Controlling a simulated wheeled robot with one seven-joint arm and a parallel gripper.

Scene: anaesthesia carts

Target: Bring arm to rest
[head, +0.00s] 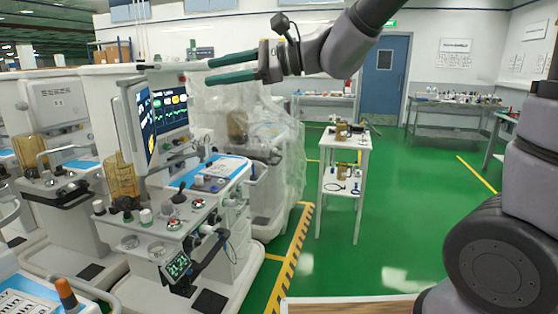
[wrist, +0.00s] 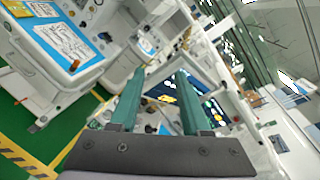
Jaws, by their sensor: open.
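My gripper (head: 208,71) is at the upper middle of the head view, on my raised arm, with two green fingers pointing left. The fingers are apart with nothing between them. In the wrist view my gripper (wrist: 155,90) shows the same two separated green fingers, and the picture is tilted. Behind the fingers lies the monitor screen (wrist: 165,97) of an anaesthesia cart. In the head view the anaesthesia cart (head: 190,222) stands below and to the left of my gripper, with its lit monitor (head: 168,112) near the fingertips. I cannot tell the exact depth between them.
More anaesthesia carts (head: 58,105) stand at the left. A plastic-wrapped unit (head: 285,150) stands behind the near cart. A white side table (head: 345,172) with small parts stands at centre right. Workbenches (head: 445,120) line the back wall by a blue door (head: 384,75). Green floor (head: 405,225) is open at right.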

